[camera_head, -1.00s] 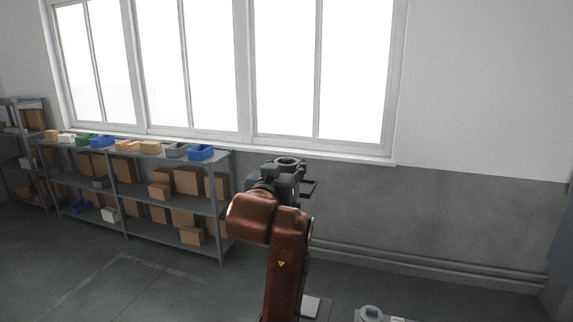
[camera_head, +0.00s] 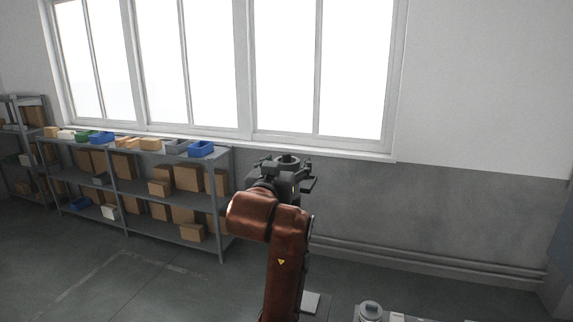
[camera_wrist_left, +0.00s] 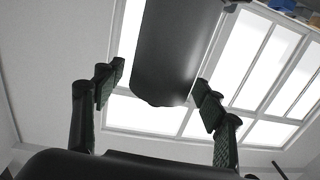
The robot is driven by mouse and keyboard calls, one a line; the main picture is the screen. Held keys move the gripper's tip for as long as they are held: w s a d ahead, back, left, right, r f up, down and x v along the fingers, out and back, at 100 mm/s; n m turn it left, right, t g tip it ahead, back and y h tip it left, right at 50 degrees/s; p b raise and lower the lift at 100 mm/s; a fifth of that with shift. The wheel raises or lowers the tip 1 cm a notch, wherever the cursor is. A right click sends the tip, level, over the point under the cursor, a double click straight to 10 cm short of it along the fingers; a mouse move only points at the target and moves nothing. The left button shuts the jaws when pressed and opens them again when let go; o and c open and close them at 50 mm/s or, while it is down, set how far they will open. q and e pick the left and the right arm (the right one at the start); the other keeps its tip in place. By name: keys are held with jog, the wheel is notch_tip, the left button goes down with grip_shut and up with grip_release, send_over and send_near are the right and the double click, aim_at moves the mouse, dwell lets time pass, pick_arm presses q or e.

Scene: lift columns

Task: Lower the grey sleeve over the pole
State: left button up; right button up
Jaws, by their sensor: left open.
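The grey sleeve (camera_head: 287,159) shows in the head view as a round grey top with a darker centre, just beyond my left wrist. In the left wrist view it is a dark grey cylinder (camera_wrist_left: 175,50) coming down from the top edge, between the fingers. My left gripper (camera_head: 286,172) is open around it. In the left wrist view its green-padded fingers (camera_wrist_left: 158,92) stand apart on both sides, with gaps to the cylinder. I cannot make out the pole; whether it is inside the sleeve is hidden. My right gripper is not in view.
A grey cylindrical piece (camera_head: 370,311) stands at the bottom edge, with small light parts beside it. A pale plate (camera_head: 311,302) lies right of my forearm. A shelf with boxes and bins (camera_head: 222,206) stands back left.

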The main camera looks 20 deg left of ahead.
pick_arm(q)
jog(key=s, duration=1.2)
jog(key=shift+d, duration=0.35)
